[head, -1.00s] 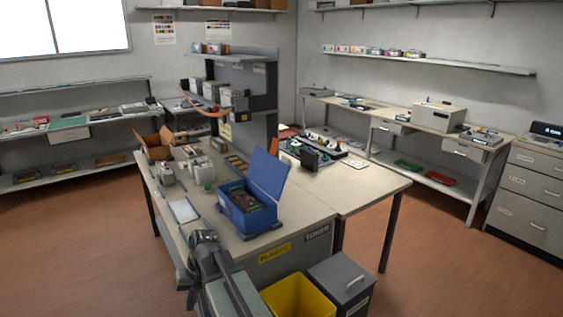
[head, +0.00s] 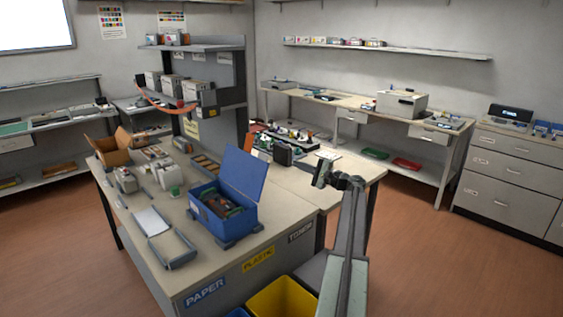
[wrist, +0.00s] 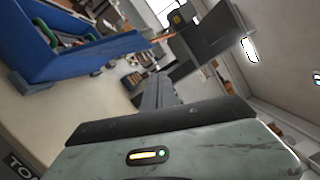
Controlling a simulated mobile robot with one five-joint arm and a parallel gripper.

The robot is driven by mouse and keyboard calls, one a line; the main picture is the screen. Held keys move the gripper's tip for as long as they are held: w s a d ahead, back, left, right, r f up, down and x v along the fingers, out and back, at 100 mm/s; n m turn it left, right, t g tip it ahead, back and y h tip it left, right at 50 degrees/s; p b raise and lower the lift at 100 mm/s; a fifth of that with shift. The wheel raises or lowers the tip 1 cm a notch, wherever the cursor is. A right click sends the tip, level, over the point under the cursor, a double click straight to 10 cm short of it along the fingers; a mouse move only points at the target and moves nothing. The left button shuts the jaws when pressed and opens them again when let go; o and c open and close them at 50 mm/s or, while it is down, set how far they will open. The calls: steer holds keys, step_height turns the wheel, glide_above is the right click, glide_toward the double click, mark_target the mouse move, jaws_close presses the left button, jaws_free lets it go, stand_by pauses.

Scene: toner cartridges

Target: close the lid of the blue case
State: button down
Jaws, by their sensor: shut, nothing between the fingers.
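The blue case (head: 222,222) stands on the workbench in the head view, with a dark and reddish cartridge inside. Its blue lid (head: 243,174) is open and stands upright, leaning back a little at the case's right side. My gripper (head: 322,172) is shut and empty, raised to the right of the lid and apart from it. In the wrist view the case (wrist: 70,60) fills the upper left, and my gripper (wrist: 160,92) points past it. The fingertips are small and hard to make out there.
A black item (head: 282,154) stands behind the lid. A yellow bin (head: 285,300) stands below the front edge.

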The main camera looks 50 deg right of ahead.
steer(key=w+a+r+p, duration=0.2)
steer(key=w+a, duration=0.3)
steer(key=w, duration=0.4)
steer(key=shift+w+a+r, duration=0.15)
steer(key=shift+w+a, duration=0.1)
steer(key=shift+w, duration=0.05)
steer(key=shift+w, duration=0.1)
